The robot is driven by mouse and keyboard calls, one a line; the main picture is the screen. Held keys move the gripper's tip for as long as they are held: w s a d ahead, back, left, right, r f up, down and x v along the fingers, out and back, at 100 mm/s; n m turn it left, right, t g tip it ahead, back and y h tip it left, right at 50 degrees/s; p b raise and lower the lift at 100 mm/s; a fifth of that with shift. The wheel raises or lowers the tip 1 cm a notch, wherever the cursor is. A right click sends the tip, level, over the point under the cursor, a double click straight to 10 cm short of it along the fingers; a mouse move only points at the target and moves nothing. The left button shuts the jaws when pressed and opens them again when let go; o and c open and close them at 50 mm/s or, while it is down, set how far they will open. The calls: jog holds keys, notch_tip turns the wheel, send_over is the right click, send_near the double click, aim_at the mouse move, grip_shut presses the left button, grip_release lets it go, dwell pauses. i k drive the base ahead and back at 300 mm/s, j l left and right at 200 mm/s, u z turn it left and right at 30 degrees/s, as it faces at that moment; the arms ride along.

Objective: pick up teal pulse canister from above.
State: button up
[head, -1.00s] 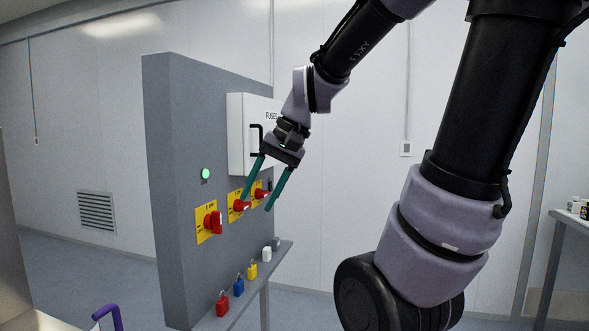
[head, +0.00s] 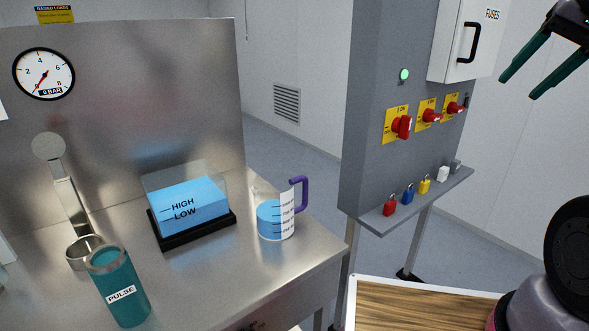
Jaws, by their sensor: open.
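The teal pulse canister (head: 122,284) stands at the lower left of the head view on a steel bench. It is a teal cylinder with a grey rim and a white PULSE label. My gripper (head: 522,84) is at the upper right, in front of the grey switch panel's right side. Its two teal fingers are apart and nothing is between them. It is far to the right of the canister and higher up.
On the steel bench (head: 215,275) stand a metal ring holder (head: 84,252) close behind the canister, a clear tank of blue liquid (head: 190,207) and a purple-handled jug (head: 276,219). A grey panel (head: 375,120) with red switches and a shelf of padlocks stands right. A wood-topped surface (head: 420,305) is at bottom.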

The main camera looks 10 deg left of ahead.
aim_at(109, 266)
jog(key=u, duration=0.45)
jog(key=j+u, duration=0.1)
jog(key=u, duration=0.3)
jog(key=j+u, duration=0.1)
jog(key=u, duration=0.75)
jog(key=j+u, duration=0.1)
jog(key=u, duration=0.35)
jog(key=l+z, duration=0.15)
jog(key=z, duration=0.3)
